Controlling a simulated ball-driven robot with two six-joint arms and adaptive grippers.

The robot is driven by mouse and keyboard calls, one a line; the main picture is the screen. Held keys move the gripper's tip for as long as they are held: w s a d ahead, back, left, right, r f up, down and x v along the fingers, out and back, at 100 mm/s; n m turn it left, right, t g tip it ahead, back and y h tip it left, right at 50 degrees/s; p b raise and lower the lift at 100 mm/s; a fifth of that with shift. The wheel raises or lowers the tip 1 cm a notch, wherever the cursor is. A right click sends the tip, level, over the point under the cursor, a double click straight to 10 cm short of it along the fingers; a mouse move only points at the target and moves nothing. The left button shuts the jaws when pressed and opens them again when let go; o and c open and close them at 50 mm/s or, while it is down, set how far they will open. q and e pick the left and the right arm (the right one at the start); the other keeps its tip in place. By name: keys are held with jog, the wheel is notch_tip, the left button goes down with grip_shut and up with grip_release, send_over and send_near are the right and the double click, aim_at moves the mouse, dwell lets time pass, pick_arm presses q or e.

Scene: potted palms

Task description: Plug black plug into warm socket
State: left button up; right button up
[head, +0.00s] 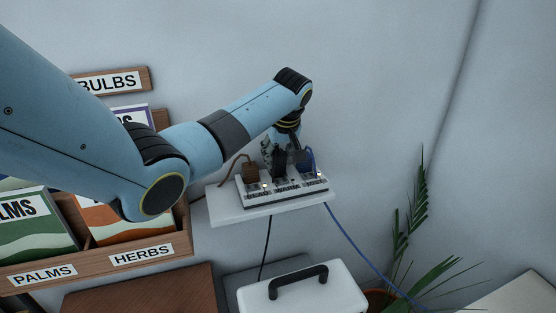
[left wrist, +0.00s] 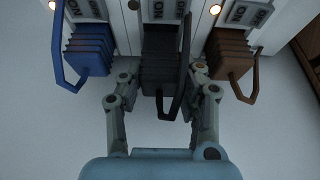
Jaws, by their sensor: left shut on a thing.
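A white power strip (head: 285,186) lies on a small wall shelf, with a brown plug at its left, the black plug (head: 279,164) in the middle and a blue plug at its right. My left gripper (head: 272,150) reaches the black plug from behind. In the left wrist view, the black plug (left wrist: 162,75) sits between the two fingers of the left gripper (left wrist: 164,92), which is shut on it. The plug's front end meets the middle part of the strip (left wrist: 120,25); whether it is fully seated is hidden. Which socket is the warm one cannot be read. My right gripper is not in view.
The blue plug (left wrist: 87,52) and the brown plug (left wrist: 230,62) stand close on either side of the fingers. The white shelf (head: 262,212) has cords hanging below. A seed-packet rack (head: 170,240) is at left, a white lidded box (head: 303,290) below, a palm (head: 415,215) at right.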

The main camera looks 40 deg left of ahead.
pick_arm(q)
jog(key=shift+f, duration=1)
jog(key=shift+f, duration=0.1)
jog(key=o, duration=1.1)
jog(key=shift+f, duration=0.1)
jog(key=shift+o, duration=0.2)
jog(key=shift+d+r, duration=0.1)
jog(key=shift+r, duration=0.25)
jog(key=v, duration=1.1)
jog(key=shift+r, duration=0.4)
jog(key=shift+d+f, duration=0.1)
jog(key=shift+d, duration=0.1)
